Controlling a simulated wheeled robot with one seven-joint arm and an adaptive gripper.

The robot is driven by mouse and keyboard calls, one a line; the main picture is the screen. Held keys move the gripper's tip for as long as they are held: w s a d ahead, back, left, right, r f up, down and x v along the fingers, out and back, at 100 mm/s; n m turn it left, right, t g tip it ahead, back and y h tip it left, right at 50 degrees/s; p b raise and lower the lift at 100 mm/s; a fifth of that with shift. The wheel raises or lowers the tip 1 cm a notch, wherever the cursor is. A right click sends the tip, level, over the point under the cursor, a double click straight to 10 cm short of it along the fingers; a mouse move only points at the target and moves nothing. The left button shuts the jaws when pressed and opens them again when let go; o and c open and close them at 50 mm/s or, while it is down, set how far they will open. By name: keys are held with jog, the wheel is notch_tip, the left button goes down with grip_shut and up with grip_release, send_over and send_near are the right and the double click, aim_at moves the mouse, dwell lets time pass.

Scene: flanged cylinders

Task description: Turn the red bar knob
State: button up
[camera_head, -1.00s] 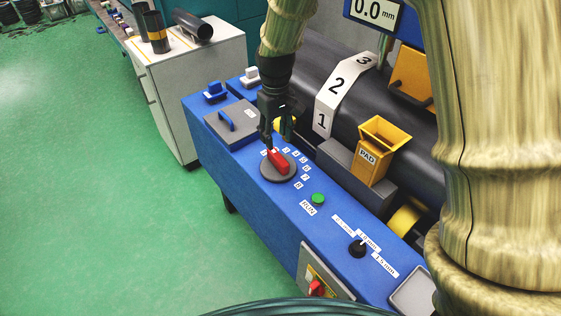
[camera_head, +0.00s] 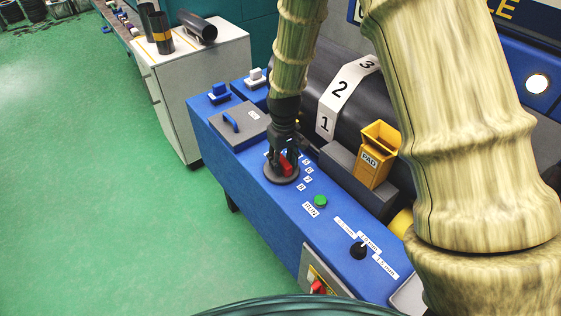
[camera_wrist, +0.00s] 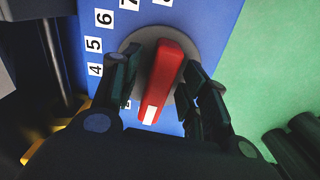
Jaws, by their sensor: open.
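The red bar knob (camera_head: 286,165) sits on a round grey dial (camera_head: 281,177) on the blue machine top, partly hidden by my gripper (camera_head: 283,158) in the head view. In the wrist view the red bar knob (camera_wrist: 163,80) has a white mark at its lower end and tilts slightly. My gripper (camera_wrist: 155,85) is open, with one dark finger on each side of the bar. The left finger is close to the dial's edge and the right one is close to the bar; whether either touches it I cannot tell. Number labels (camera_wrist: 95,45) run along the dial's left side.
A green button (camera_head: 320,201) and a small black knob (camera_head: 357,250) lie nearer on the blue panel. A yellow PAD box (camera_head: 376,160) and a large dark roller stand to the right. A grey lid with a blue handle (camera_head: 231,122) is to the left.

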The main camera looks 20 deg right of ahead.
jog(key=shift+f, duration=0.5)
jog(key=shift+c, duration=0.2)
grip_shut()
jog(key=shift+a+m+p, duration=0.2)
jog(key=shift+m+p, duration=0.45)
jog(key=shift+m, duration=1.75)
jog(key=shift+o, duration=0.2)
grip_release()
